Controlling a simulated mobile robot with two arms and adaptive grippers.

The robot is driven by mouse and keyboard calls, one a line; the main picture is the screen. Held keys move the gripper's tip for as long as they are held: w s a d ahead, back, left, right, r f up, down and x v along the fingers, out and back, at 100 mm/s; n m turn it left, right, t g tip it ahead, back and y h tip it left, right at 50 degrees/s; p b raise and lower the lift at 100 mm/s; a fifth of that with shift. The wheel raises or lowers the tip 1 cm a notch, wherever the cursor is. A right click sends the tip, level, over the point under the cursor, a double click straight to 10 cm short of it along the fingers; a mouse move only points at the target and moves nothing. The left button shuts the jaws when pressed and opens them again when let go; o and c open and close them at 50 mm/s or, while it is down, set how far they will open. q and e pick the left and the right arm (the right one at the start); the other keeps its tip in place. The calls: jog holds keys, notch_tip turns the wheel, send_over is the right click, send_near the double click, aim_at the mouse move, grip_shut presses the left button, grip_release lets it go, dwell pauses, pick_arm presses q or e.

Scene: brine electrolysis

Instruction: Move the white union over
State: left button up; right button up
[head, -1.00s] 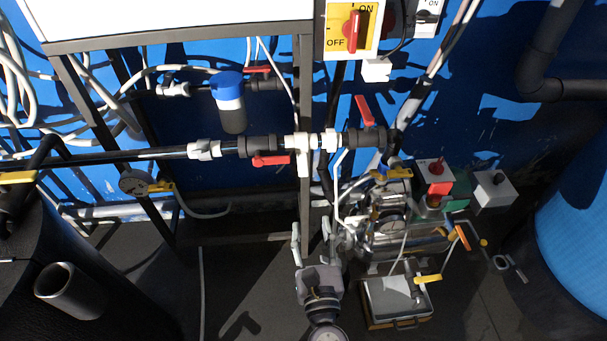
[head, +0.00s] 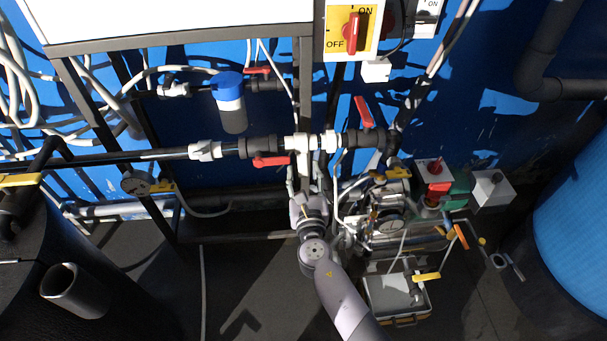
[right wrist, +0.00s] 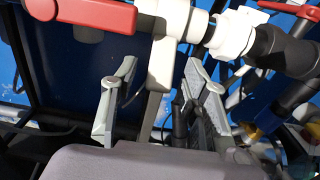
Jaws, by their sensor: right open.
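A white union (head: 331,140) sits in the dark horizontal pipe line, between a white tee (head: 300,143) and a black valve on its right. In the right wrist view the union (right wrist: 234,36) is at the upper right, beside the white tee (right wrist: 168,35). Another white union-like fitting (head: 204,150) is farther left on the line. My right gripper (head: 308,185) is just below the tee and union. In the right wrist view its two fingers (right wrist: 158,88) are apart and empty, below the line. I see no contact with the union. My left gripper is not in view.
Red-handled valves (head: 270,160) flank the fittings. A grey frame post (head: 305,80) runs behind the tee. A blue-topped filter (head: 229,90) hangs above left. A pump assembly (head: 390,220) and an open grey case (head: 392,292) stand at lower right.

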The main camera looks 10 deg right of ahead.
grip_shut()
dwell(0.6)
dwell(0.3)
